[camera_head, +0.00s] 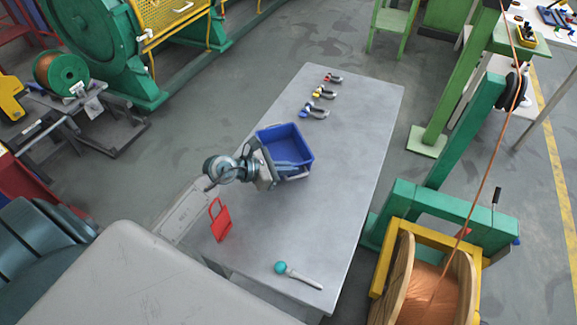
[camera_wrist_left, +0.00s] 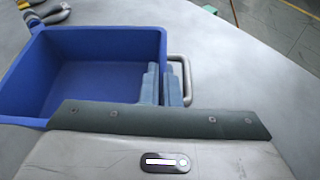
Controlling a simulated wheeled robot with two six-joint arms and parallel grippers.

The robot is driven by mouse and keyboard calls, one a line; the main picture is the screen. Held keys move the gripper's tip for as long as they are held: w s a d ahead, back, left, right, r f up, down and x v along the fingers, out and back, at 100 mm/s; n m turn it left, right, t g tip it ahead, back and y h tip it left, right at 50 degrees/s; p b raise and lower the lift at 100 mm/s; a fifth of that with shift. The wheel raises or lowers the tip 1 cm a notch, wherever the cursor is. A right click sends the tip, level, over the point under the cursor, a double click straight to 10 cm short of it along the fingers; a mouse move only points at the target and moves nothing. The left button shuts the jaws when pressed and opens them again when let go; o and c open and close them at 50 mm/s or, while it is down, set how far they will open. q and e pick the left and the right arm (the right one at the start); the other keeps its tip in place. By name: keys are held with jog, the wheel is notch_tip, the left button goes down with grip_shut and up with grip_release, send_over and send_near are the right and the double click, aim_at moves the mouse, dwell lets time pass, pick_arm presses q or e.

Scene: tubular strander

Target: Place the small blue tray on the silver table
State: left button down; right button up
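The small blue tray (camera_head: 287,146) is upright and empty over the middle of the silver table (camera_head: 345,170). I cannot tell whether its base touches the tabletop. My left gripper (camera_head: 273,165) is at the tray's near side. In the left wrist view, the gripper's two fingers (camera_wrist_left: 161,84) are close together at the wall of the tray (camera_wrist_left: 75,75), one on the inner side and one on the outer side, beside a metal handle (camera_wrist_left: 187,80). The gripper appears shut on that wall. My right gripper is not in view.
Several coloured shackles (camera_head: 315,111) lie at the table's far end. A teal-headed tool (camera_head: 297,274) lies near the front edge. A wooden cable reel (camera_head: 425,280) stands right. The table's right side is clear.

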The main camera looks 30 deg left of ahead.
pick_arm(q)
jog(key=shift+f, duration=0.15)
jog(key=c, duration=1.7)
grip_release()
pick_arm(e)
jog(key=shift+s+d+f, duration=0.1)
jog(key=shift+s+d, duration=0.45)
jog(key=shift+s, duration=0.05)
pick_arm(q)
jog(key=shift+s, duration=0.1)
